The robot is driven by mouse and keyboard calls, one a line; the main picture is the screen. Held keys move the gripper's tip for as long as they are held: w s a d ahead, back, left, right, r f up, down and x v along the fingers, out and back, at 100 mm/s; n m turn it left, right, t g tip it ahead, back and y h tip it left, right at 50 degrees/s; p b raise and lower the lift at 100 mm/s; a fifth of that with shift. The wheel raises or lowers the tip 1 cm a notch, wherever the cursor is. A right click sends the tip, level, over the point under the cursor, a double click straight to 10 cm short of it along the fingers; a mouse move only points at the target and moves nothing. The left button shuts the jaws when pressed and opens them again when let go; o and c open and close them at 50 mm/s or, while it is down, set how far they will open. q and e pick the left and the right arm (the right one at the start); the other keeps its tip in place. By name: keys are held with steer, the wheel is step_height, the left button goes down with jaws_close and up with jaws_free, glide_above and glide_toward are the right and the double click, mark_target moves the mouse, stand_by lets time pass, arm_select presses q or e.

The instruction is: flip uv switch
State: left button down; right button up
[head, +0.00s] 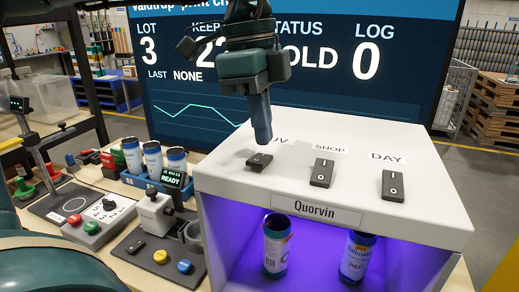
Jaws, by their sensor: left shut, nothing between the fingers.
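A white box labelled Quorvin (427,222) stands at the front right, lit violet inside. On its top are three black rocker switches. The UV switch (260,161) is at the left, its label partly covered by my gripper. The SHOP switch (322,173) is in the middle and the DAY switch (393,186) at the right. My left gripper (263,140) is shut and points down, its tips just above or touching the UV switch; I cannot tell which. My right gripper is not in view.
Two cans (276,245) stand inside the box. A READY device (171,179) and a button panel (92,222) are left of the box. A large screen (330,110) rises behind.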

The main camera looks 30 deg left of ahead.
mark_target(262, 155)
arm_select(q)
steer(key=shift+r+p, duration=1.05)
steer(key=shift+r, duration=0.55)
step_height(262, 155, up, 2)
steer(key=shift+r, duration=0.1)
